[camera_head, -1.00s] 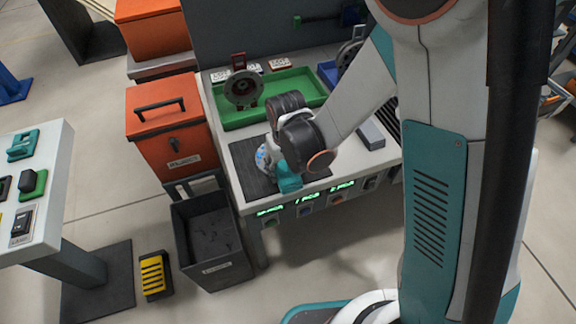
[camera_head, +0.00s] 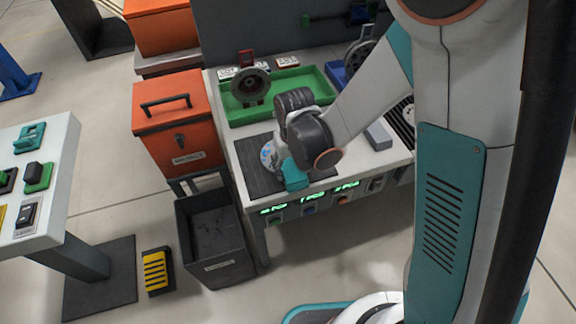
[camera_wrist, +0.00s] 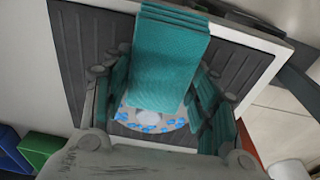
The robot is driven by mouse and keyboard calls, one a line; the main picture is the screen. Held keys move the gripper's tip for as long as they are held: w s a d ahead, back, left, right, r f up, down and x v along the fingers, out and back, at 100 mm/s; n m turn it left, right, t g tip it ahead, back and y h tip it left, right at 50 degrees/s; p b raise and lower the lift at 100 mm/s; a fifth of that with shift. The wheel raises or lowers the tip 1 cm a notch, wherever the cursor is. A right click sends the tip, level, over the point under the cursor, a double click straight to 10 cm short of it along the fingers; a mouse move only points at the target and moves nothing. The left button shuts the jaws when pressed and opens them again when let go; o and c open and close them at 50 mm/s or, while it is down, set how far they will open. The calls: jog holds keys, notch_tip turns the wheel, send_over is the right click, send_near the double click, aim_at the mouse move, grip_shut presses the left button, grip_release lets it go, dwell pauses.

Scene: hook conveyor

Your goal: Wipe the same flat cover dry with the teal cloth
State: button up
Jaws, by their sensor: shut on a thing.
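The teal cloth (camera_wrist: 168,58) is a folded, ribbed pad held in my gripper (camera_wrist: 162,85), which is shut on it. The cloth also shows at the front of the dark mat in the head view (camera_head: 295,176). The flat cover (camera_wrist: 150,118) is a pale round disc with blue wet-looking patches around a lighter centre. It lies on the mat beneath the gripper, and its left edge shows in the head view (camera_head: 267,155). The cloth hides part of the cover. I cannot tell whether they touch.
The dark ribbed mat (camera_head: 252,172) lies on a white bench. A green tray (camera_head: 312,86) holding a round dark part stands behind it. A grey block (camera_head: 378,136) lies to the right. An orange box (camera_head: 172,135) and a dark open bin (camera_head: 210,228) stand left of the bench.

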jog(key=shift+w+d+f, duration=0.1)
jog(key=shift+w+d, duration=0.05)
jog(key=shift+d, duration=0.35)
jog(key=shift+w+d+f, duration=0.1)
jog(key=shift+d, duration=0.4)
jog(key=shift+s+a+b, duration=0.2)
jog(key=shift+a, duration=0.5)
jog(key=shift+s+a+b, duration=0.15)
jog(key=shift+s+a, duration=0.05)
jog(key=shift+a, duration=0.5)
jog(key=shift+s+a+b, duration=0.2)
jog(key=shift+a, duration=0.5)
jog(key=shift+r, duration=0.15)
jog(key=shift+r+p, duration=2)
jog(key=shift+r, duration=0.95)
jog(key=shift+w+d, duration=0.1)
